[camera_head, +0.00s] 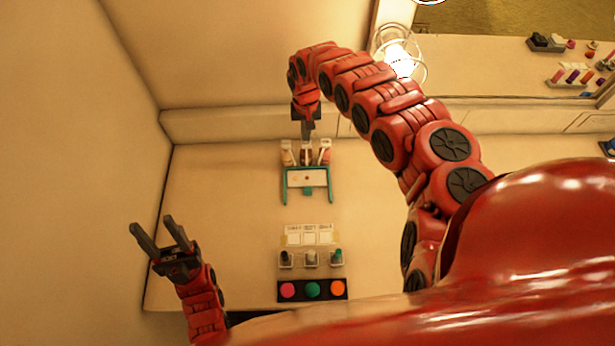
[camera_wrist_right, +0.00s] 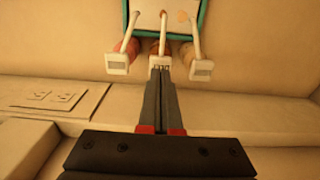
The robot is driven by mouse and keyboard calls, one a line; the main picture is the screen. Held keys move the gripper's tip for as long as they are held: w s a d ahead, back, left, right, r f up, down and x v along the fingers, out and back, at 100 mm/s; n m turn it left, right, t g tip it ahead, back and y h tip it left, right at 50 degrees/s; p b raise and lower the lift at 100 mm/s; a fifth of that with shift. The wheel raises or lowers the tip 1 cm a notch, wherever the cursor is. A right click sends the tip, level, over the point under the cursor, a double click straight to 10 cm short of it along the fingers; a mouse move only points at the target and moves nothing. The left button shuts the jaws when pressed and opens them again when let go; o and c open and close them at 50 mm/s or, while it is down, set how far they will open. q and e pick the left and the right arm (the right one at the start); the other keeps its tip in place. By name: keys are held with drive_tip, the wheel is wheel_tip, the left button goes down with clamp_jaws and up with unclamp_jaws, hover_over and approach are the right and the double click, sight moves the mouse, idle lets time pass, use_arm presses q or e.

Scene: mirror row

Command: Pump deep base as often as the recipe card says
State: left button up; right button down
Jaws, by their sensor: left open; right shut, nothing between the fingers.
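Three pump bottles stand in a row behind a small teal-framed stand (camera_head: 307,195). The left bottle (camera_head: 288,154), the middle bottle (camera_head: 306,155) and the right bottle (camera_head: 325,152) have pale pump heads. I cannot read which is deep base. My right gripper (camera_head: 308,132) is shut and empty, pointing down at the middle pump head; in the right wrist view its fingertips (camera_wrist_right: 160,70) meet or overlap the middle pump head (camera_wrist_right: 160,61). Whether they touch is unclear. My left gripper (camera_head: 152,229) is open and empty at the left. A pale card (camera_head: 309,235) has text too small to read.
Several small jars (camera_head: 310,258) stand in front of the card. A black strip (camera_head: 326,291) with pink, green and orange discs lies nearer. A lit lamp (camera_head: 398,58) is at the back. The counter right of the stand is clear.

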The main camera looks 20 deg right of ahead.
drive_tip(key=shift+r, duration=0.15)
wheel_tip(320, 180, up, 6)
drive_tip(key=p, duration=0.4)
drive_tip(key=shift+p, duration=0.35)
drive_tip(key=shift+s+f, duration=0.1)
drive_tip(key=shift+f, duration=0.1)
